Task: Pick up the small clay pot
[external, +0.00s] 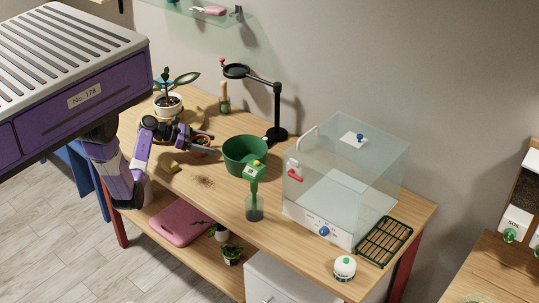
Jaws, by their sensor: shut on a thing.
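The small clay pot (201,139) is a reddish-brown shape on the left part of the wooden table, mostly hidden by my gripper. My gripper (208,144) reaches in from the left, low over the table, with its fingers closed on the pot. The view is too small to tell whether the pot touches the tabletop.
A potted plant (168,104) is behind my arm. A black magnifier stand (278,115) and a clear case (345,180) stand farther right.

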